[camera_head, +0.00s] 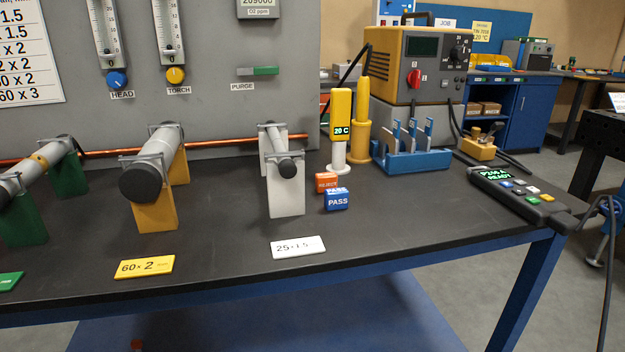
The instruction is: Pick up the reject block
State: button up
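The reject block (326,181) is a small orange-red cube with white lettering, too small to read surely. It sits on the dark bench top (400,215), right of the white stand. The blue PASS block (337,201) stands just in front of it and a little to the right, hiding part of its lower side. I cannot tell whether the two blocks touch. My gripper is not in view.
Left of the blocks, a white stand (287,192) holds a pipe. Behind them are a yellow 20 C gauge (341,120) and a blue rack (410,158). A handheld controller (520,195) lies at right. The bench in front of the blocks is mostly clear, with a 25 x 1.5 card (298,247).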

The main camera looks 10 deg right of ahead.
aim_at(326, 180)
jog(key=i+j, duration=0.15)
jog(key=j, duration=0.2)
jog(key=i+j+z, duration=0.1)
jog(key=j+z, duration=0.15)
jog(key=z, duration=0.15)
jog(key=j+z, duration=0.2)
jog(key=z, duration=0.15)
jog(key=j+z, duration=0.1)
jog(key=z, duration=0.95)
jog(key=i+j, duration=0.35)
jog(key=j, duration=0.3)
jog(key=i+j, duration=0.2)
jog(key=j+u, duration=0.05)
jog(key=j, duration=0.05)
